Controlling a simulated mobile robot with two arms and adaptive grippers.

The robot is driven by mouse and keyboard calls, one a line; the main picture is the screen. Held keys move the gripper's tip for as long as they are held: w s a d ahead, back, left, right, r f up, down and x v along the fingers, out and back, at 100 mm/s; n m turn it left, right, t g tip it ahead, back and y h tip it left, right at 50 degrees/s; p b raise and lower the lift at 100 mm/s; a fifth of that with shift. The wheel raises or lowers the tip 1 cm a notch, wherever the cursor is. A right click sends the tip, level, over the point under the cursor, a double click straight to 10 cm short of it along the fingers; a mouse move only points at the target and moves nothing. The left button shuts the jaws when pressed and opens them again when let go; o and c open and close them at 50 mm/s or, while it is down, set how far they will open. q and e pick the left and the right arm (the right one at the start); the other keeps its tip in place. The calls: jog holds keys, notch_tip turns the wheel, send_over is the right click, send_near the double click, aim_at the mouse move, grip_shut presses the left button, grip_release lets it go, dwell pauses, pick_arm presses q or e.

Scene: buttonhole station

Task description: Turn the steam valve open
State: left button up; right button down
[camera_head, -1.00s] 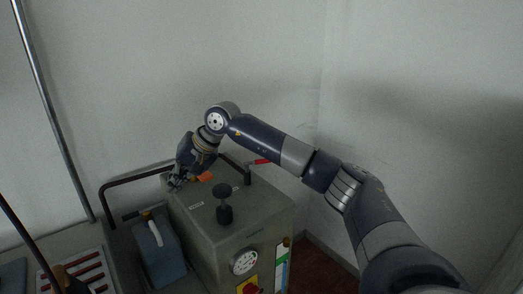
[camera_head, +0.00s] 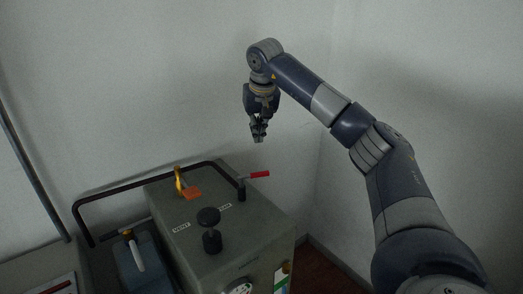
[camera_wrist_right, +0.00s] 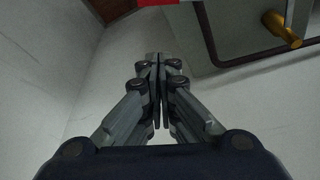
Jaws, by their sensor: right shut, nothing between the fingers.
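A lever valve with a red handle (camera_head: 260,174) on a dark stem stands at the back right of the grey box top; the handle points right. At the back left of the top stands a yellow lever (camera_head: 179,182) with an orange tag (camera_head: 192,193) beside it. Which one is the steam valve I cannot tell; the labels are too small. My right gripper (camera_head: 258,138) is shut and empty, pointing down in the air above the red handle, apart from it. In the wrist view, the red handle (camera_wrist_right: 160,2) shows at the top edge and the brass-yellow lever (camera_wrist_right: 282,28) at top right.
A black knob (camera_head: 208,217) stands upright at the front of the grey box (camera_head: 252,236). A dark bent rail (camera_head: 130,187) runs behind the box. A blue-grey container (camera_head: 140,270) stands to its left. The space above the box is free.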

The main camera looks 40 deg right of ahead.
pick_arm(q)
jog(key=r+p, duration=0.1)
jog(key=s+a+r+p, duration=0.1)
jog(key=p, duration=0.1)
jog(key=shift+r, duration=0.4)
pick_arm(e)
notch_tip(320, 180, down, 10)
jog(key=shift+s+a+r, duration=0.15)
jog(key=shift+s+r, duration=0.05)
jog(key=shift+r, duration=0.05)
